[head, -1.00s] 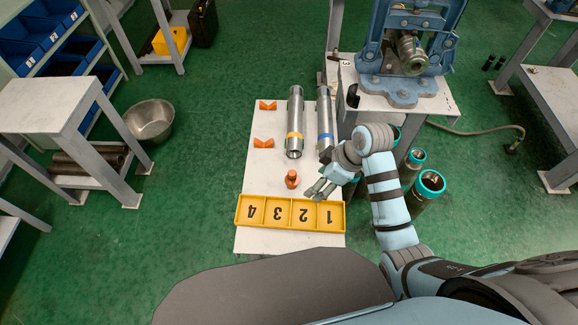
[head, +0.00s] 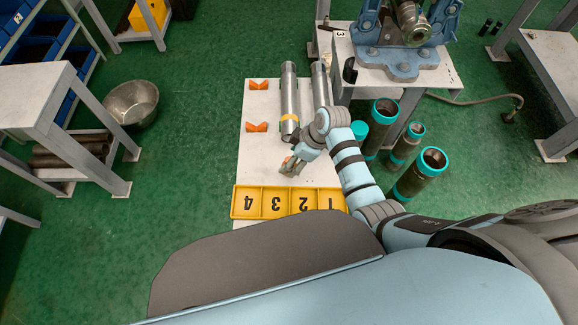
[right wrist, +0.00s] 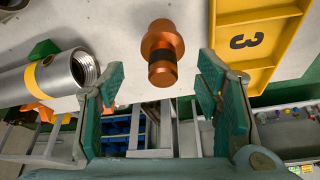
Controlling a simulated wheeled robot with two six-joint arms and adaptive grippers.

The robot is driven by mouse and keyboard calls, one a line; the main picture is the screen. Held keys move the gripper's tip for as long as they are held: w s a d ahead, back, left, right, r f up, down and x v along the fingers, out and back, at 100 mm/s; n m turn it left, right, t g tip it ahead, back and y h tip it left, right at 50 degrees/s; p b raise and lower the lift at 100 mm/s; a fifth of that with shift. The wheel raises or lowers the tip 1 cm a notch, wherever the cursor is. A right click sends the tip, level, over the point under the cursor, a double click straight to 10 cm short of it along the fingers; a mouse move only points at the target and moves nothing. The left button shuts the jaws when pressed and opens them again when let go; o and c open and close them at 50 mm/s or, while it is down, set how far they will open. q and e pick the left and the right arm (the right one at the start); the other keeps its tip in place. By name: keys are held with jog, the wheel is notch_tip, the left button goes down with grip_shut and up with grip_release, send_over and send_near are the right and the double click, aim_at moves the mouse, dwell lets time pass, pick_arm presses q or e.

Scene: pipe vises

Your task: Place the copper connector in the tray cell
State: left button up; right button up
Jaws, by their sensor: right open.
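The copper connector (right wrist: 162,50) is a stepped orange-copper piece with a black band, over the white board in the right wrist view. My right gripper (right wrist: 161,72) is open, with one green-padded finger on each side of the connector and a clear gap to both. In the head view my right gripper (head: 289,168) is just above the tray and largely hides the connector. The yellow tray (head: 262,203) has cells marked 4, 3, 2 and 1. In the right wrist view the tray (right wrist: 241,16) shows cell 3 to the right of the connector. My left gripper is not in view.
Two steel pipes lie on the white board; the yellow-banded pipe (head: 289,95) also shows in the right wrist view (right wrist: 58,78). Orange V-blocks (head: 257,127) are at the left. Teal-rimmed pipes (head: 422,172) stand right of my arm. A blue vise (head: 404,62) is behind.

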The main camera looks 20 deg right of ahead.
jog(key=x, duration=0.3)
jog(key=shift+s+b, duration=0.25)
jog(key=shift+b, duration=0.1)
jog(key=c, duration=1.3)
